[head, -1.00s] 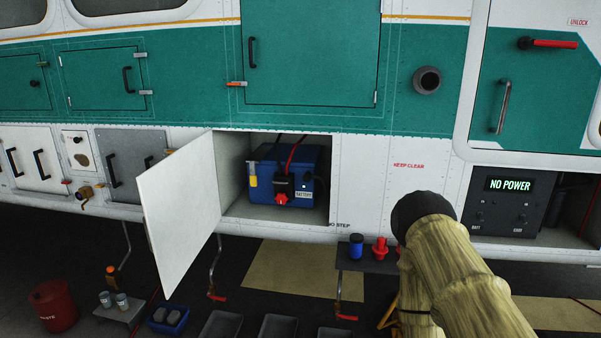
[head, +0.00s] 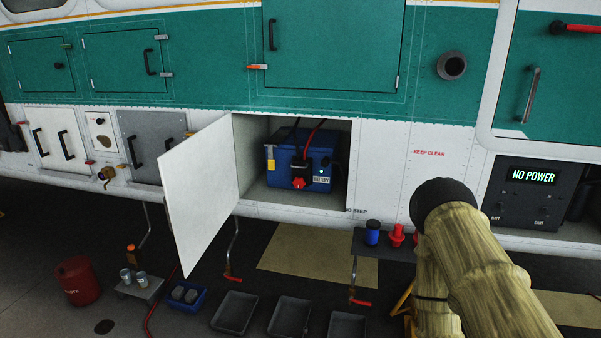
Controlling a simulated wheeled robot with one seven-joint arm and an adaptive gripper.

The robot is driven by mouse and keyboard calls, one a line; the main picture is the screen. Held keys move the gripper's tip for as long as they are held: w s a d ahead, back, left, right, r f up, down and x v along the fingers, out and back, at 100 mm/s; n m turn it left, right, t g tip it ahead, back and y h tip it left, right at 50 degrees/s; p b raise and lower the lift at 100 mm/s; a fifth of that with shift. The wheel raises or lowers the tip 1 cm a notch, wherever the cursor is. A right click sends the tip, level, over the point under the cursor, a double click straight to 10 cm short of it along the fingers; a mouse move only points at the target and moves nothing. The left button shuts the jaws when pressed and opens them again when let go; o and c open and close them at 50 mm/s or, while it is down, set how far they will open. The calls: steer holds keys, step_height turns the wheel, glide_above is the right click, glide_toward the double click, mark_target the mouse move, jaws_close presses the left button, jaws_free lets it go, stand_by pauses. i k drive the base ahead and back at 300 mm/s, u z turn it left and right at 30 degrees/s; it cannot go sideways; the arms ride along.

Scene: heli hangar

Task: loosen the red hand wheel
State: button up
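A small red hand wheel (head: 299,183) sits on a black connector at the front of the blue battery (head: 285,162). The battery stands inside an open compartment in the white lower side of the helicopter. The compartment's white door (head: 200,195) hangs open to the left. My arm, in a tan sleeve with a black end, rises at the lower right, to the right of the compartment and apart from the wheel. The fingers of my gripper cannot be made out in the head view.
A display reading NO POWER (head: 532,176) is at the right. A dark stand (head: 372,246) with a blue and a red item is below the compartment. Grey trays (head: 290,318), a blue bin (head: 180,300) and a red can (head: 77,281) are on the floor.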

mark_target(299, 183)
steer(key=z, duration=1.05)
steer(key=i, duration=0.45)
steer(key=u, duration=2.3)
